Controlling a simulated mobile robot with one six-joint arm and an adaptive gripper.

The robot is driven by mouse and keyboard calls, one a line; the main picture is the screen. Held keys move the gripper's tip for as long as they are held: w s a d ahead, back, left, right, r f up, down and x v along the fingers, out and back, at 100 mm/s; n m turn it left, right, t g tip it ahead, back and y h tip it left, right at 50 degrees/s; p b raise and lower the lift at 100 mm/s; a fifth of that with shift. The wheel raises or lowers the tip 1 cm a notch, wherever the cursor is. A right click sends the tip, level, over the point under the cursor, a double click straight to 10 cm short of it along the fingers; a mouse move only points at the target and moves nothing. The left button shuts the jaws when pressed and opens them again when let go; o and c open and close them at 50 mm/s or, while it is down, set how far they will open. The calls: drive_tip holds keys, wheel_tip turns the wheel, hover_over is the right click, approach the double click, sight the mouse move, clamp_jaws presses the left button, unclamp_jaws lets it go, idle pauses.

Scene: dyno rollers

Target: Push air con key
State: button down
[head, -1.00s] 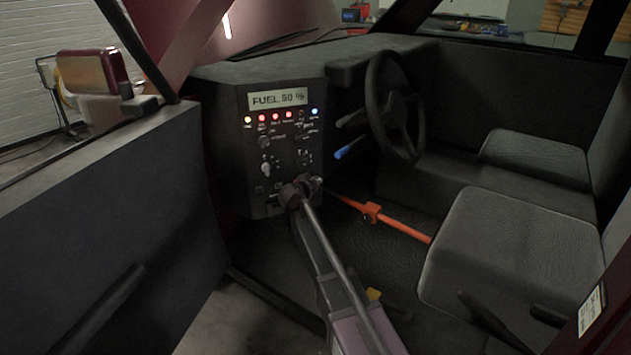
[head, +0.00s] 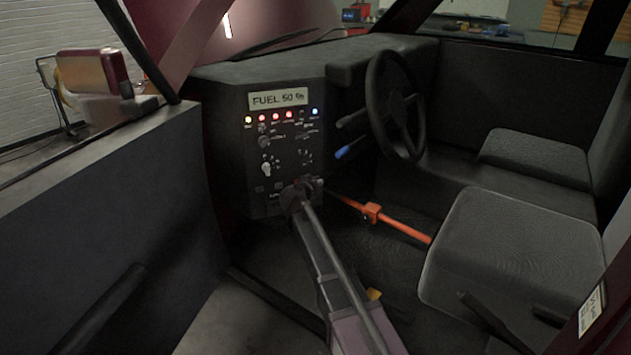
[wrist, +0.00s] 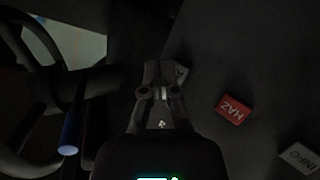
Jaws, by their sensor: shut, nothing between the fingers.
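The dash panel (head: 283,150) carries a display reading FUEL 50 %, a row of small lights, and several knobs and switches. My gripper shows in the wrist view (wrist: 162,75), shut and empty, with its tips at or very near a dark grey key (wrist: 181,76). That key is partly covered by the fingers; its marking is too small to read, so I cannot tell whether it is the air con key. Touch cannot be told. In the head view my arm's end (head: 300,195) is at the panel's lower part and hides what lies behind it.
A red HAZ key (wrist: 234,109) and a grey INFO key (wrist: 300,157) are to the right in the wrist view. The steering wheel (head: 395,105), a blue-tipped stalk (head: 345,151) and an orange bar (head: 400,226) are right of the panel. The seat (head: 497,245) is farther right.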

drive_tip(key=s+d, duration=0.2)
drive_tip(key=s, duration=0.3)
drive_tip(key=shift+s, duration=0.3)
idle(0.4)
